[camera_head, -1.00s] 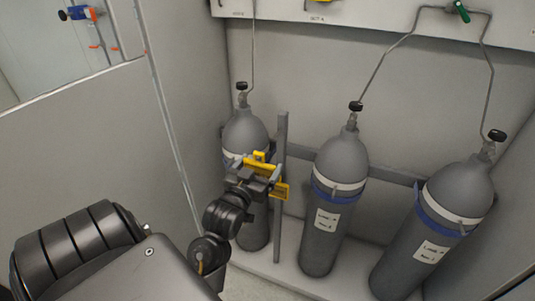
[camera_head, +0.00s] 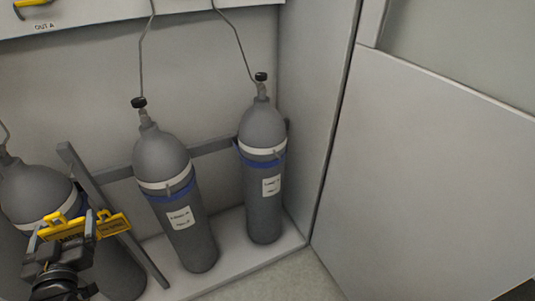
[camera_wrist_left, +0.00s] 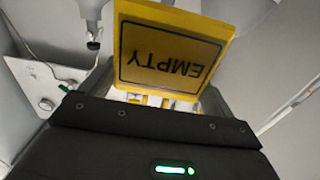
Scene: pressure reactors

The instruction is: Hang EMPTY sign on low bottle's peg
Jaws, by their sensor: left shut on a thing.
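The yellow EMPTY sign (camera_head: 112,226) is at lower left in the head view. It fills the upper middle of the left wrist view (camera_wrist_left: 170,55), its lettering upside down there. My left gripper (camera_head: 72,240) is shut on the sign and holds it in front of the left gas bottle (camera_head: 30,190), overlapping it in the picture. A middle bottle (camera_head: 162,160) and a right bottle (camera_head: 263,125) stand upright behind, with white and blue bands and paper labels. Small pegs seem to stick out at their bands. I cannot tell which bottle is low. My right gripper is out of view.
A grey post (camera_head: 90,180) stands between the left and middle bottles, with a rail (camera_head: 215,146) behind. Thin pipes rise from the bottle valves. A pale wall panel (camera_head: 430,180) closes off the right side. The bottles stand on a light plinth (camera_head: 270,257).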

